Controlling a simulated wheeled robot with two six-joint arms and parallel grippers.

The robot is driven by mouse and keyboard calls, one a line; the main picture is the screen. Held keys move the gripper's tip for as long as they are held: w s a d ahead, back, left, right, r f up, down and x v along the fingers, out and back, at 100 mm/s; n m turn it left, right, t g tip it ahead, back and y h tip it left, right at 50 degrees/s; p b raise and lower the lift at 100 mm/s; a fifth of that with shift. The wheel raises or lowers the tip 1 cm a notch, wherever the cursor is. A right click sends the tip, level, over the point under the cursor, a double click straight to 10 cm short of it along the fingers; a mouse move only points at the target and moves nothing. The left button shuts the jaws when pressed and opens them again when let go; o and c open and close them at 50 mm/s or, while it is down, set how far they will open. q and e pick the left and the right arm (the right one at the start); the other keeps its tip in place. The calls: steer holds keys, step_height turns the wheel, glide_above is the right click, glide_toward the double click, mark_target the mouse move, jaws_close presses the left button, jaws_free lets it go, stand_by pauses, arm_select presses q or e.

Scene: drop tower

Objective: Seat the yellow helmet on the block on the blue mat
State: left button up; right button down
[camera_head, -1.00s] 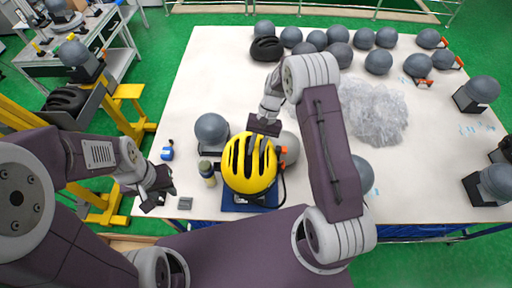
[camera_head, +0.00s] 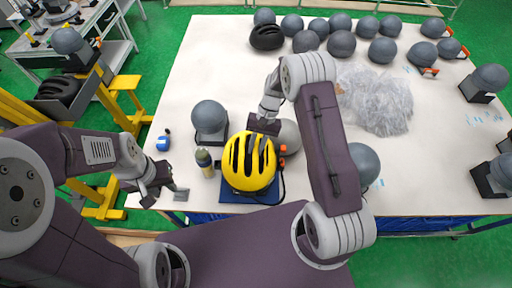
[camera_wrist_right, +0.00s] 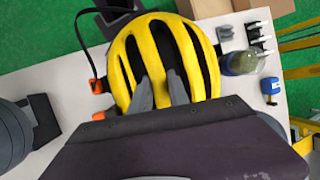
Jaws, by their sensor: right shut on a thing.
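The yellow helmet (camera_head: 246,168) is over the blue mat (camera_head: 238,197) near the table's front edge; it fills the middle of the right wrist view (camera_wrist_right: 135,60). My right gripper (camera_head: 262,136) is shut on the helmet from behind; its fingers (camera_wrist_right: 158,92) show at the shell's vents in the wrist view. The block on the mat is hidden under the helmet, so I cannot tell whether the helmet touches it. A dark strap hangs at the helmet's side. My left gripper (camera_head: 163,193) is open and empty at the table's front left edge.
Grey headforms stand close by, left (camera_head: 209,117) and right-behind (camera_head: 289,138) the helmet. A jar (camera_head: 204,162) and blue tape measure (camera_head: 163,143) lie left. A clear plastic heap (camera_head: 375,100) and several headforms are farther back.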

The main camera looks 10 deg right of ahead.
steer(key=shift+s+f, duration=0.35)
steer(key=shift+s, duration=0.05)
steer(key=c, duration=1.2)
jaws_free()
steer(key=shift+o, duration=0.2)
steer(key=shift+a, duration=0.15)
steer(key=c, duration=0.4)
steer(key=shift+d, duration=0.2)
steer(key=shift+a+r, duration=0.1)
steer(key=shift+r, duration=0.05)
